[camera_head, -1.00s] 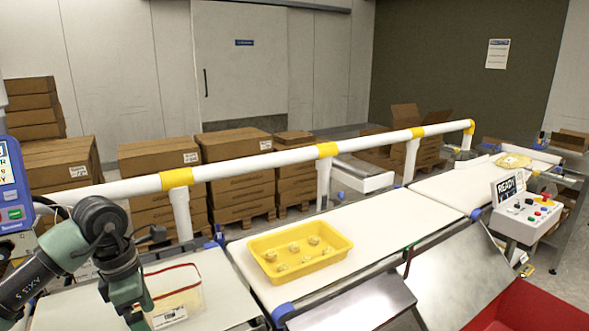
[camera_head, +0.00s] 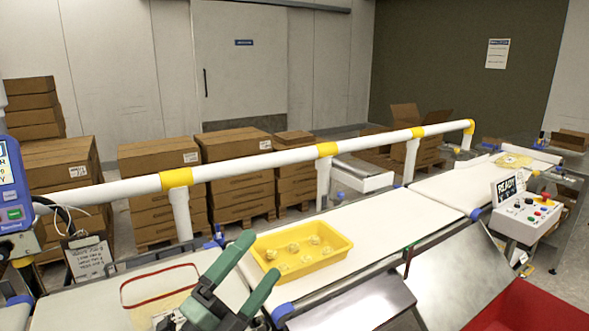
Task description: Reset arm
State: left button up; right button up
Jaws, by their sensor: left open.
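My left gripper (camera_head: 251,265) is low in the middle of the head view, its two green fingers apart and pointing up and to the right. It is open with nothing between the fingers. The fingertips appear just left of a yellow tray (camera_head: 337,244) in the picture; I cannot tell whether they touch it. The tray sits on the white middle belt and holds several small pale pieces. A clear bag with a red edge (camera_head: 150,284) lies on the near left belt, partly hidden behind my gripper. My right gripper is not in view.
A white rail with yellow joints (camera_head: 240,168) runs behind the belts (camera_head: 400,212). A control box with buttons (camera_head: 525,215) stands at the right beside a READY display. A red bin (camera_head: 530,308) is at the lower right. Stacked cartons (camera_head: 235,150) stand behind the rail.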

pick_arm(q)
jog(key=s+a+f+n+g+y, duration=0.2)
jog(key=a+f+n+y, duration=0.55)
jog(key=f+n, duration=0.2)
jog(key=s+a+f+n+g+y, duration=0.2)
jog(key=a+f+n+y, duration=0.4)
jog(key=f+n+y, duration=0.4)
jog(key=s+f+n+g+h, duration=0.2)
jog(key=s+f+g, duration=0.3)
jog(key=s+f, duration=0.45)
jog(key=s+f+n+g+h, duration=0.15)
jog(key=s+f+g, duration=0.5)
jog(key=s, duration=0.65)
notch_tip(320, 180, down, 26)
jog(key=s+f, duration=0.1)
jog(key=s, duration=0.1)
jog(key=s+a+f, duration=0.1)
jog(key=s+f, duration=0.6)
jog(key=s, duration=0.1)
jog(key=s+a+f+g, duration=0.1)
jog(key=s+a+f, duration=0.1)
jog(key=s+f, duration=0.6)
jog(key=shift+s+a+f+y, duration=0.15)
jog(key=shift+s+a+y, duration=0.1)
jog(key=shift+y, duration=0.05)
